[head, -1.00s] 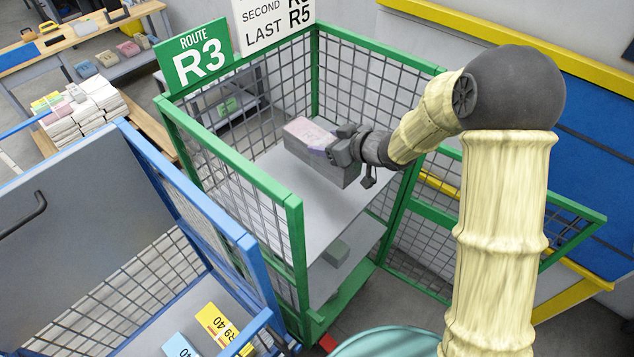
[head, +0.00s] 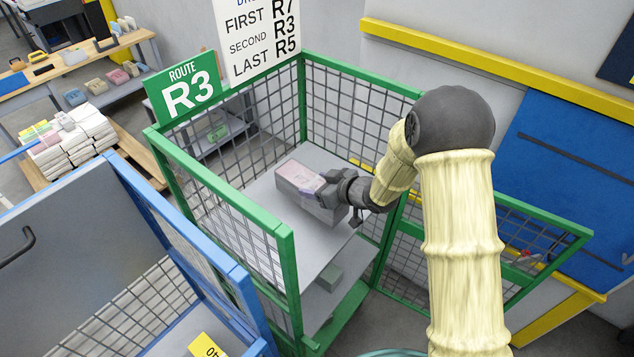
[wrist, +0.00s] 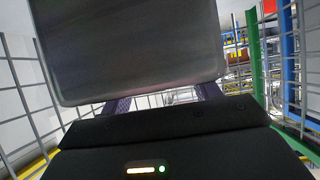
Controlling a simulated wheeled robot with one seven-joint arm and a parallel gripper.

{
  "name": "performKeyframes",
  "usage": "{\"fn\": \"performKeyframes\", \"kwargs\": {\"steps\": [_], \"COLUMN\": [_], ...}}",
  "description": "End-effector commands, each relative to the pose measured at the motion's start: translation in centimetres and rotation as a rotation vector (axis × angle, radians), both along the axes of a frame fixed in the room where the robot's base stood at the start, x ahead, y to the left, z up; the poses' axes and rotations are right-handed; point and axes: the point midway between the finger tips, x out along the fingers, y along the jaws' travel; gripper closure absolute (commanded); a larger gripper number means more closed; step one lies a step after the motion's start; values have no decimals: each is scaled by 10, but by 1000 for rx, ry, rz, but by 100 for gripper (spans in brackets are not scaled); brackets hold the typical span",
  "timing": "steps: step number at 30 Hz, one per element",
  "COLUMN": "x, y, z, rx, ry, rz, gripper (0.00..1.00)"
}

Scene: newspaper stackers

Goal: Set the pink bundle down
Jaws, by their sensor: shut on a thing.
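The pink bundle (head: 300,178) is a grey block with a pinkish top, inside the green-framed route R3 cage cart. It is over or on the cart's upper shelf (head: 262,205); I cannot tell whether its underside touches. My gripper (head: 330,188) is shut on its right end. In the wrist view the bundle (wrist: 130,45) shows as a large grey face filling the upper middle, between the two fingers. The fingertips are mostly hidden behind it.
The green mesh walls (head: 355,100) stand close around the shelf. A blue cart (head: 185,230) stands at left. A sign (head: 258,35) lists R7, R3, R5. Paper stacks (head: 75,145) lie on a pallet at far left.

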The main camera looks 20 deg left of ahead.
Motion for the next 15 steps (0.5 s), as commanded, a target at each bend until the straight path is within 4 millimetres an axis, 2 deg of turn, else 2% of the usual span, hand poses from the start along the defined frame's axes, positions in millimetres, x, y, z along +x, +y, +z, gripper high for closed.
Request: {"fn": "performKeyframes", "kwargs": {"steps": [10,15], "x": [0,2], "y": [1,0], "z": [-33,-37], "rx": [3,4], "ry": [-1,-5], "rz": [0,-2], "gripper": [100,100]}}
